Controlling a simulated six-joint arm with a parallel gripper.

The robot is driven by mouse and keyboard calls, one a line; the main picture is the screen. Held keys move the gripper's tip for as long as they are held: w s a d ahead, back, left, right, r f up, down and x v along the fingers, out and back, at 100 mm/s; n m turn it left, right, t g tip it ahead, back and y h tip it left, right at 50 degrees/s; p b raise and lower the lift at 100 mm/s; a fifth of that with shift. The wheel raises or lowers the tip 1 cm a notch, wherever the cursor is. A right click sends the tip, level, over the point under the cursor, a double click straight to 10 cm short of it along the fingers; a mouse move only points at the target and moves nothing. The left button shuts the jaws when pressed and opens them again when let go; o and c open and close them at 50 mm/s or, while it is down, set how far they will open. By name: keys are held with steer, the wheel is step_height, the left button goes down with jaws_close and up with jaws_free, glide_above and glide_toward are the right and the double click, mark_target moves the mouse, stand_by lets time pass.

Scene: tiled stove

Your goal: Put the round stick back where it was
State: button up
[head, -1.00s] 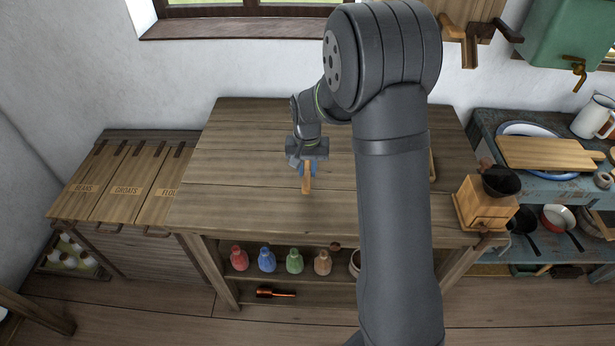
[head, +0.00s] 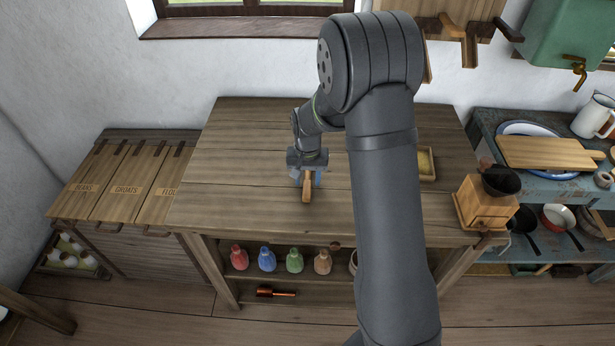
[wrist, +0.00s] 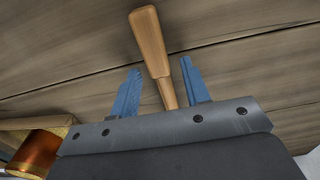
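The stick's lower part is hidden behind the gripper body. I cannot tell how the stick rests.
A small wooden tray (head: 434,177) lies right of my arm, partly hidden. A coffee grinder (head: 485,205) stands at the table's right corner. A copper cylinder (wrist: 38,150) shows in the wrist view. Coloured bottles (head: 267,260) stand on the shelf below. The table's left side is clear.

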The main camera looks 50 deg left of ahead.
step_height(320, 180, up, 12)
steer(key=shift+r, duration=0.2)
stand_by(0.4)
step_height(320, 180, down, 12)
steer(key=shift+f, duration=0.2)
steer(key=shift+r, duration=2.1)
